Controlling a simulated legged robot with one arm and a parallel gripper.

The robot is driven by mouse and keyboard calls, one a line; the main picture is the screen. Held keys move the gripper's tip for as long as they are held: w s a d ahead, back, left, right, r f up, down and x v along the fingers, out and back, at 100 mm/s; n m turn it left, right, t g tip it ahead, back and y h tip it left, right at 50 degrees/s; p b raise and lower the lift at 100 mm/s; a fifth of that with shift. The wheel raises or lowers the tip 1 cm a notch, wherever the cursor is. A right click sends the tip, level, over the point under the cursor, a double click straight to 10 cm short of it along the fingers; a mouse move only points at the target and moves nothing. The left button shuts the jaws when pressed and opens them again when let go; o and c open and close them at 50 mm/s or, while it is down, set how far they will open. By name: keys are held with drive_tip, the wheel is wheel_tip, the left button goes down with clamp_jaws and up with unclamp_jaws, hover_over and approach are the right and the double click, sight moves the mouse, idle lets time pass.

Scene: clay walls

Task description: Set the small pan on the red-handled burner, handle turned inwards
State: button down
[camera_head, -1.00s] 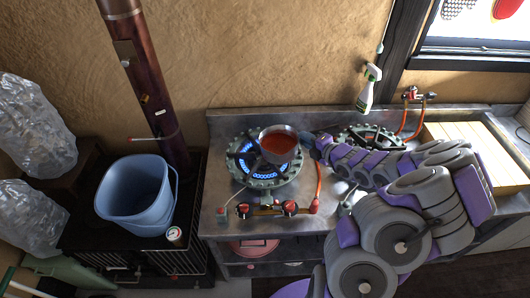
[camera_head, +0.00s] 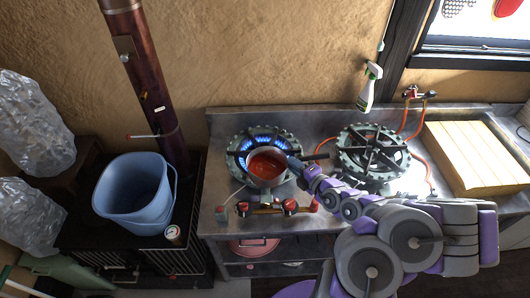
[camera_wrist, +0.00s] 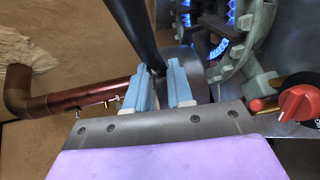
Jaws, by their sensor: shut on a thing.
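The small pan (camera_head: 268,166) holds a red-orange liquid and looks roughly level. In the head view it overlaps the front part of the left burner (camera_head: 237,164), which burns with blue flames and has red knobs (camera_head: 290,206) on its front pipe. I cannot tell whether the pan touches the burner. My gripper (camera_head: 297,166) is at the pan's right side. The wrist view shows its light-blue fingers (camera_wrist: 161,80) shut around the black handle (camera_wrist: 133,32). In the head view the dark handle points right, towards the right burner (camera_head: 372,152), which shows no flame.
A spray bottle (camera_head: 369,88) stands at the back by the wall. A yellow slatted board (camera_head: 474,155) lies at the right of the steel counter (camera_head: 222,122). A blue bucket (camera_head: 132,195) stands on the black stove at left. An orange hose runs behind the right burner.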

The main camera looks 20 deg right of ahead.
drive_tip(key=shift+w+d+f+b, duration=0.7)
drive_tip(key=shift+w+f+b, duration=0.15)
drive_tip(key=shift+w, duration=1.75)
drive_tip(key=shift+w+d+f+b, duration=0.7)
drive_tip(key=shift+w+b, duration=0.15)
drive_tip(key=shift+w, duration=1.7)
drive_tip(key=shift+w+d+f+b, duration=0.65)
drive_tip(key=shift+w+f+b, duration=0.2)
drive_tip(key=shift+w, duration=1.75)
drive_tip(key=shift+r, duration=0.15)
drive_tip(key=c, duration=1)
unclamp_jaws()
drive_tip(key=shift+f, duration=0.2)
drive_tip(key=shift+r, duration=0.15)
